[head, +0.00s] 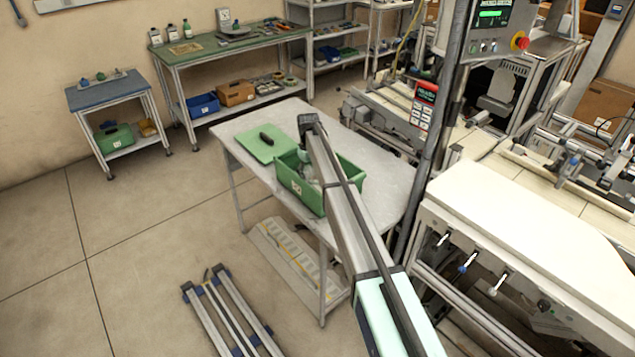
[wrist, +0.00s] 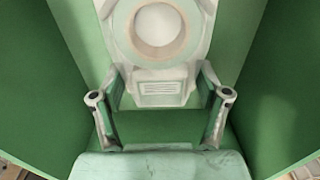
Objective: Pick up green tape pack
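The tape pack (wrist: 160,88) shows in the wrist view as a pale, translucent package with a printed label. A roll with a white centre and a pale greenish ring sits at its upper part. It lies inside a deep green bin (head: 348,178), whose walls fill both sides of the wrist view. My gripper (wrist: 160,84) is down in the bin, its two fingers spread apart, one at each side of the pack's labelled end. I cannot tell whether the fingers touch the pack. In the head view my arm hides much of the bin's inside.
The bin stands on a grey table (head: 385,190). A green mat (head: 262,149) with a dark object (head: 266,138) lies left of it. White machinery (head: 520,215) stands close on the right. Open floor (head: 150,240) lies to the left.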

